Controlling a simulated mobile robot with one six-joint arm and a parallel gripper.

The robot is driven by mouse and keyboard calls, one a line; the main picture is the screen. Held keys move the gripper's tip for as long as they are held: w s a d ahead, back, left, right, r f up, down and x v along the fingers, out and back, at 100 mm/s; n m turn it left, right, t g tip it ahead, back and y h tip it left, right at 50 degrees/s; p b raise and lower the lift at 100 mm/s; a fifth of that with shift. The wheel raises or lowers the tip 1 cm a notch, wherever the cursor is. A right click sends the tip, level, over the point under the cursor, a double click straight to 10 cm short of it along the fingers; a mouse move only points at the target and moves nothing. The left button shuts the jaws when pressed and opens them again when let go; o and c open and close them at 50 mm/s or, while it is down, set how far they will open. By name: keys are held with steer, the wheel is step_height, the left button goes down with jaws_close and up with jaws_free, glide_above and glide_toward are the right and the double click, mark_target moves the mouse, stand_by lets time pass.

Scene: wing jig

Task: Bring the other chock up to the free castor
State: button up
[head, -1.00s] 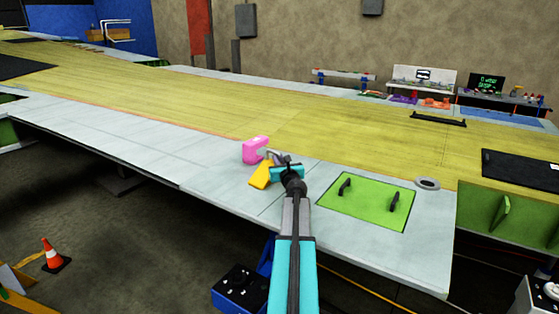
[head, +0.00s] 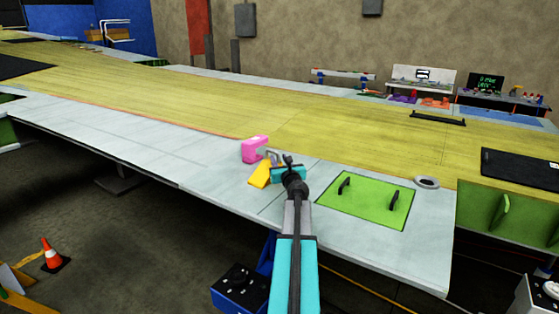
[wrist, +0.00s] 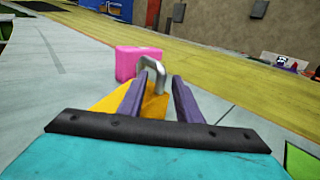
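A yellow wedge-shaped chock (head: 259,175) lies on the pale grey wing surface, and it also shows in the wrist view (wrist: 112,101). A grey bent handle (wrist: 150,64) stands up from it. My gripper (wrist: 161,79) is open, its two purple fingers spread just short of the handle, which shows between the fingertips. Part of the chock is hidden behind the left finger. A pink block (head: 255,149) sits just beyond the chock and shows in the wrist view (wrist: 128,60). I cannot make out a castor in either view.
A green panel (head: 365,203) with two black handles lies right of my gripper, with a grey ring (head: 427,182) at its far corner. The grey strip to the left (head: 130,135) is clear. An orange cone (head: 53,254) stands on the floor.

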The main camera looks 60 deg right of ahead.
steer(key=shift+b+v, duration=0.9)
steer(key=shift+v, duration=4)
steer(key=shift+o, duration=0.4)
